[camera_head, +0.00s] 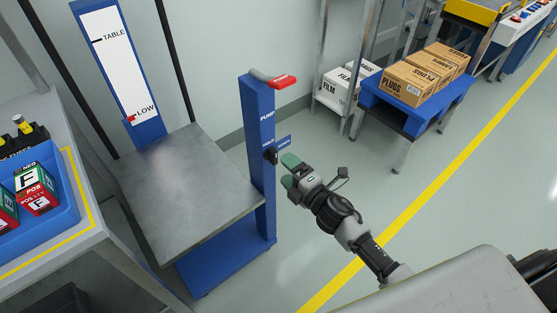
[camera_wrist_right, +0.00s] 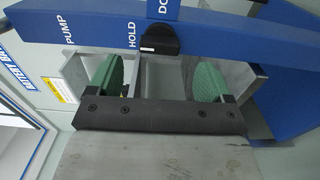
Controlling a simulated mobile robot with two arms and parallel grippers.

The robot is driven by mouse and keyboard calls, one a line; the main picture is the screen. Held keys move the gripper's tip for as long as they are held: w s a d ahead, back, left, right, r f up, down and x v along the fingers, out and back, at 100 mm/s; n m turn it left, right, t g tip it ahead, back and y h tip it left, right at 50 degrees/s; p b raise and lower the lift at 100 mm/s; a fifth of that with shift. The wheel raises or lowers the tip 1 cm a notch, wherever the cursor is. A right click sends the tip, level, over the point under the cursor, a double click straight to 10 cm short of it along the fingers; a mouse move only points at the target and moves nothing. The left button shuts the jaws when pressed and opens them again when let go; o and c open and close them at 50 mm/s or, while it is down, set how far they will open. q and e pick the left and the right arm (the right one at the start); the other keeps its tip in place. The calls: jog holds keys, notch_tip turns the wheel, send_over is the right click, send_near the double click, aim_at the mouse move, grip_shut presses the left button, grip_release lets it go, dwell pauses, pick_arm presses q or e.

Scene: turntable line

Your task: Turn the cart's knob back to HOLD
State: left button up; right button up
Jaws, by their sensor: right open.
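The cart's black knob (camera_head: 271,155) sits on the side of the blue post (camera_head: 260,130), near the HOLD and DOWN lettering, with PUMP above. In the right wrist view the knob (camera_wrist_right: 160,39) lies just beyond my fingers, beside HOLD; DOWN is partly cut off. Which label the knob points to is too small to tell. My right gripper (camera_head: 290,171) is open, its green-padded fingers facing the post. In its wrist view the fingers (camera_wrist_right: 155,75) are wide apart with nothing between them, short of the knob. My left gripper is not in view.
The cart's grey platform (camera_head: 185,185) is empty. Its gauge (camera_head: 117,65) has a red marker at LOW. A table with a blue tray (camera_head: 65,220) stands left. The floor right of the post is clear up to the blue table (camera_head: 420,112).

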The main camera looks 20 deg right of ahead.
jog(key=v, duration=0.5)
dwell(0.3)
